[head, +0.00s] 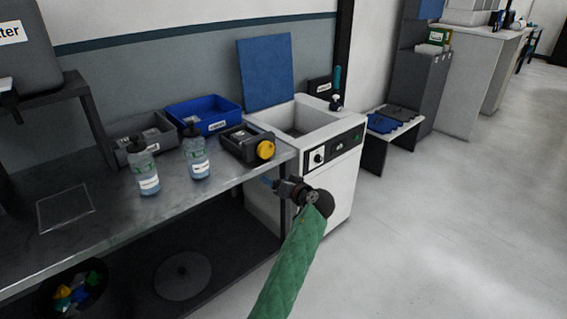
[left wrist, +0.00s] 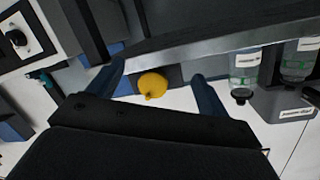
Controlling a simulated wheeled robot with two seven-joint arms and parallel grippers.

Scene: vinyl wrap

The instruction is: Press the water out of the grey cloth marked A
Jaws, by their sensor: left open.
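My left gripper (head: 268,182), on the arm in the green sleeve, is at the front edge of the metal bench, beside the white sink unit. In the left wrist view its two blue fingers (left wrist: 161,78) are apart with nothing held. A yellow round part (left wrist: 152,85) shows between them, farther off; in the head view this yellow part (head: 265,149) is on the front of a small dark box (head: 240,141). I cannot make out a grey cloth marked A. Dark and blue flat pieces (head: 383,123) lie on a low stand, too small to identify. My right gripper is not in view.
The white sink unit (head: 345,165) stands at the bench's right end, with a blue board (head: 266,72) behind it. Two bottles (head: 143,168) (head: 196,155), a grey bin (head: 128,127) and a blue bin (head: 181,108) stand on the bench. The floor at right is clear.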

